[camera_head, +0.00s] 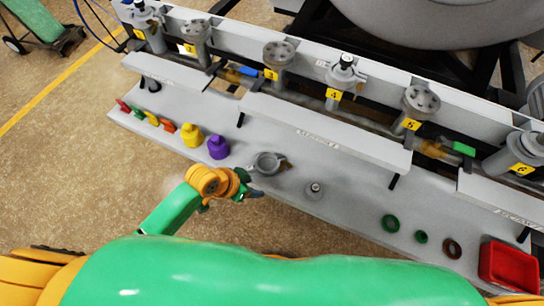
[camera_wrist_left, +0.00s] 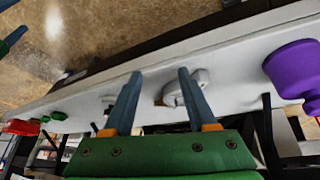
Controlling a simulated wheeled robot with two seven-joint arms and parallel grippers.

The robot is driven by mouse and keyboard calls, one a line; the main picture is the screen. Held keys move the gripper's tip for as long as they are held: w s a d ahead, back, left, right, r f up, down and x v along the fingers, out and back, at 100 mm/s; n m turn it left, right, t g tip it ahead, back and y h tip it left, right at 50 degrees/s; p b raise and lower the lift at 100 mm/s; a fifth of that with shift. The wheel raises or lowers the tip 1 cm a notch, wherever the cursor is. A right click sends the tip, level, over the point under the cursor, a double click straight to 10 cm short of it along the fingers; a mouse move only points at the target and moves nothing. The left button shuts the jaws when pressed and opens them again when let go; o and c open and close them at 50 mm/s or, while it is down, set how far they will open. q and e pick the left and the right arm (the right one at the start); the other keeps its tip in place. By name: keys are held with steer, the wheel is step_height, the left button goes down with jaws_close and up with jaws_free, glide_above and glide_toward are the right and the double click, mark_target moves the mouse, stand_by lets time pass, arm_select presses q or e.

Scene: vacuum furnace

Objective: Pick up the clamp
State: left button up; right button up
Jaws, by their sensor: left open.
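The clamp (camera_head: 267,163) is a grey ring with small side lugs, lying on the lower grey shelf right of the purple part. My left gripper (camera_head: 252,186) is just in front of it, at the shelf's near edge, open and empty. In the left wrist view the two blue fingers (camera_wrist_left: 160,75) are spread apart. The clamp (camera_wrist_left: 172,95) shows beyond them, partly hidden behind one finger. A blue finger-like piece (camera_wrist_left: 12,40) at the left wrist view's edge looks like part of my right gripper. Its opening is not clear, and the head view does not show it.
On the shelf (camera_head: 350,205), a yellow part (camera_head: 191,135) and a purple part (camera_head: 218,148) stand left of the clamp. A small grey round part (camera_head: 315,188), green and brown rings (camera_head: 390,223) and a red tray (camera_head: 509,267) lie right. A raised ledge (camera_head: 320,132) runs behind.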

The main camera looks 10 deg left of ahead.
mark_target(248, 168)
arm_select(q)
steer(key=w+r+m, duration=0.1)
steer(key=w+m, duration=0.1)
steer(key=shift+w+d+r, duration=0.2)
steer(key=shift+w+r, duration=0.15)
steer(key=w+a+r+m, duration=0.1)
steer(key=a+r, duration=0.1)
steer(key=w+a+r+m+g, duration=0.1)
steer(key=w+a, duration=0.1)
steer(key=shift+w+a+r+m+g, duration=0.1)
steer(key=shift+a+r+m+g, duration=0.05)
steer(key=shift+r+m+g, duration=0.2)
steer(key=x, duration=0.4)
steer(key=a+b+x, duration=0.1)
steer(key=x, duration=0.1)
steer(key=shift+s+d+f, duration=0.1)
steer(key=shift+s+f, duration=0.2)
steer(key=shift+f, duration=0.2)
jaws_close()
